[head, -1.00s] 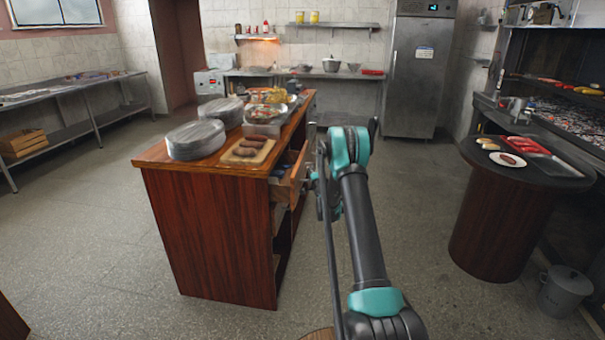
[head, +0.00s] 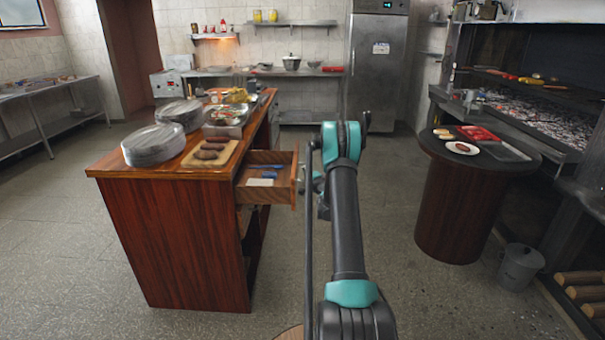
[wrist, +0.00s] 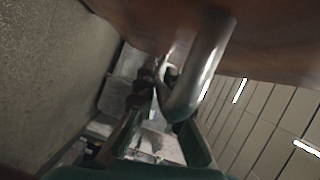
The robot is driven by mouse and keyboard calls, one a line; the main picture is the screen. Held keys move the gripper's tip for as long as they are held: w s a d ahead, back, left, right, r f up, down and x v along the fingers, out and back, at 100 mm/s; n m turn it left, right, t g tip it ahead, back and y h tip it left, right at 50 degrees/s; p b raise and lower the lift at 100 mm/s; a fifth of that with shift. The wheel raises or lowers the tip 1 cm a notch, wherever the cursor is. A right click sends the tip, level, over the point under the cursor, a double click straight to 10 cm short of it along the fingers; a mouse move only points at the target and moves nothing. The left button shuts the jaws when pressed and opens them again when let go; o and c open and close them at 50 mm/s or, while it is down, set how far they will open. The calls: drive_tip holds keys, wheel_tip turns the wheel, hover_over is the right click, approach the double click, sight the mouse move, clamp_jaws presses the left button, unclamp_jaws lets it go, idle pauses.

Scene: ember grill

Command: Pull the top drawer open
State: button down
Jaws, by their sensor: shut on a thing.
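The top drawer (head: 283,186) is a wooden drawer in the dark red-brown wooden counter (head: 172,235). It stands well out from the counter's right side, with blue and white items visible inside. In the wrist view its wooden front (wrist: 265,35) fills the top, with a curved metal handle (wrist: 205,68) hanging from it. My gripper (wrist: 162,88) is shut on that handle. In the head view my gripper (head: 317,183) is at the drawer's front, partly hidden by my arm, and the handle cannot be made out there.
Plate stacks (head: 153,145) and a board with brown patties (head: 210,152) stand on the counter top. A round table (head: 455,200) with a plate and red tray is at the right. The floor between counter and round table is clear.

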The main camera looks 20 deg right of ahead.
drive_tip(key=c, duration=1.6)
unclamp_jaws()
drive_tip(key=shift+s, duration=0.1)
drive_tip(key=s, duration=1.1)
drive_tip(key=shift+s+d+r, duration=0.4)
drive_tip(key=shift+d+r, duration=0.05)
